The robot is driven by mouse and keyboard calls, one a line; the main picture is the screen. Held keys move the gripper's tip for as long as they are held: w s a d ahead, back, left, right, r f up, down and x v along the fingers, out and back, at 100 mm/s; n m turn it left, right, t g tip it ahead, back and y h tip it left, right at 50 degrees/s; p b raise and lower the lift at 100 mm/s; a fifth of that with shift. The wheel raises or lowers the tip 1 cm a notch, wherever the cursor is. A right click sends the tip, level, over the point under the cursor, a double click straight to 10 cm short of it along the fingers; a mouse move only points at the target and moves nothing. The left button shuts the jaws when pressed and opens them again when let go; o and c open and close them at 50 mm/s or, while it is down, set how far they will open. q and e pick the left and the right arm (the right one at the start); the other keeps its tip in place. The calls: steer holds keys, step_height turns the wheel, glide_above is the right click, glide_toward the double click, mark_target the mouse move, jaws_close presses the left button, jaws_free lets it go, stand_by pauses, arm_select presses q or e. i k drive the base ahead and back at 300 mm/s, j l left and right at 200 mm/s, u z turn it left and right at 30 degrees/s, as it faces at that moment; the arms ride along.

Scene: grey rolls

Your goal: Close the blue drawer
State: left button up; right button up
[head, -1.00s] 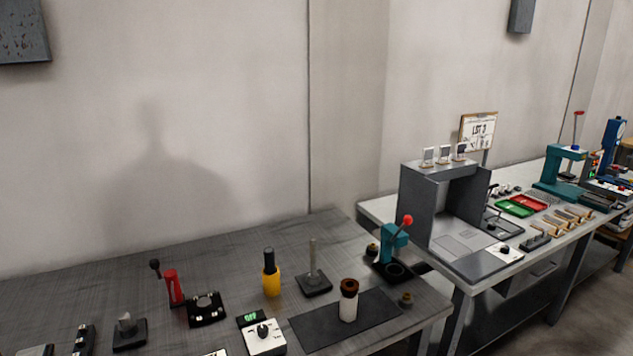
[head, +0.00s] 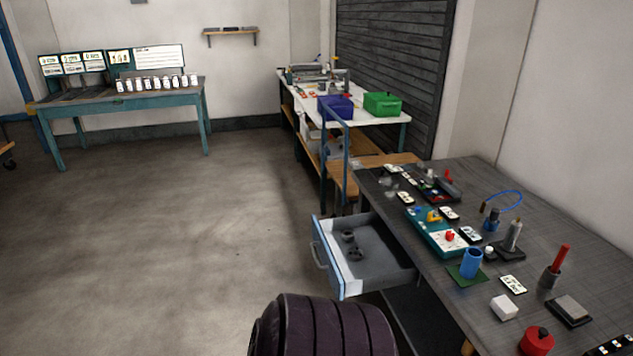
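The blue drawer (head: 345,284) shows in the head view, below the near left edge of the grey workbench on the right. It is pulled out to the left. Its front panel is light blue with a pale handle (head: 318,252), and the inside is grey. A few small dark objects (head: 350,245) lie in it. Neither of my grippers shows in the view.
The grey workbench (head: 595,262) carries a blue cup (head: 471,263), a red canister (head: 537,342) and several small devices. A dark ribbed rounded object (head: 325,325) stands in front of the drawer at the bottom. The floor (head: 190,240) to the left is clear.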

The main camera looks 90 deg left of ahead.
mark_target(385, 264)
steer(key=u, duration=2.45)
